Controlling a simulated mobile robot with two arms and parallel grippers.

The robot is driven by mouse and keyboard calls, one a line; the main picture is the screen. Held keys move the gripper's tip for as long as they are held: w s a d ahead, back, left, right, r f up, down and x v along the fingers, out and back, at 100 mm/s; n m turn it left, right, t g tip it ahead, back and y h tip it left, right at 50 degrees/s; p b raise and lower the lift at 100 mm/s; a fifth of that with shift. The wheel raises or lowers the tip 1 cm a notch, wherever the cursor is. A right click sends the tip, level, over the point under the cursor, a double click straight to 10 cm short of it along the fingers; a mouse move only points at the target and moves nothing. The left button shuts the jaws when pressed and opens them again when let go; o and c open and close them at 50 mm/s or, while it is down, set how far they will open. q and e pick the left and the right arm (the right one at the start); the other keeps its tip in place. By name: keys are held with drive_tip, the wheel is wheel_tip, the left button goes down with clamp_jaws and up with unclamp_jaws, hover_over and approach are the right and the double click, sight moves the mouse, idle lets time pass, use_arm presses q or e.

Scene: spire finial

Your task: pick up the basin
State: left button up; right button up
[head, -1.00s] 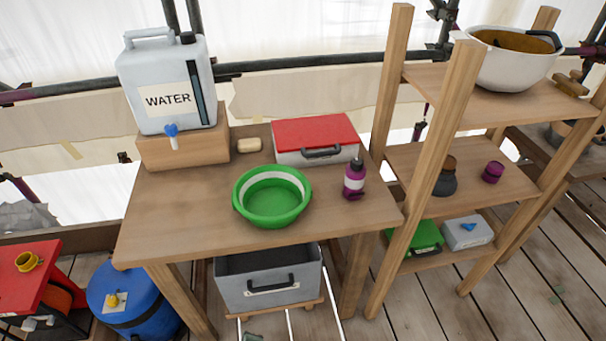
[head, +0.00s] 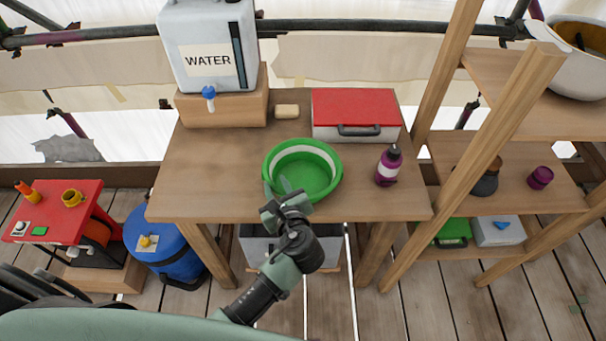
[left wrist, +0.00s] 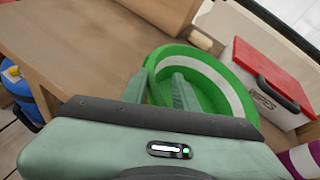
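The basin (head: 318,181) is a round green bowl with a white band inside, standing upright near the front of the wooden table (head: 215,165). My left gripper (head: 277,186) is at the basin's front-left rim, open, with its two fingers apart. In the left wrist view the basin (left wrist: 232,72) lies beyond the gripper (left wrist: 158,84). One finger shows over the basin's inside and the other just outside its left edge, with the rim between them. I cannot tell whether either finger touches it. My right gripper is not in view.
A purple bottle (head: 389,166) stands right of the basin. A red-lidded box (head: 355,112) and a soap bar (head: 287,111) are behind it. A water container (head: 208,48) stands on a wooden block (head: 222,108) at back left. Wooden shelves (head: 500,160) rise at right. The table's left part is clear.

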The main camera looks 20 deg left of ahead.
sight(271, 176)
use_arm(q)
drive_tip(key=p+x, duration=0.1)
drive_tip(key=x, duration=0.3)
drive_tip(key=shift+a+r, duration=0.15)
drive_tip(key=shift+a, duration=0.15)
drive_tip(key=shift+w+a+f, duration=0.25)
drive_tip(key=shift+w+f, duration=0.05)
drive_tip(key=shift+w, duration=0.1)
drive_tip(key=shift+s, duration=0.1)
clamp_jaws()
drive_tip(key=shift+s+d+f, duration=0.1)
idle(0.6)
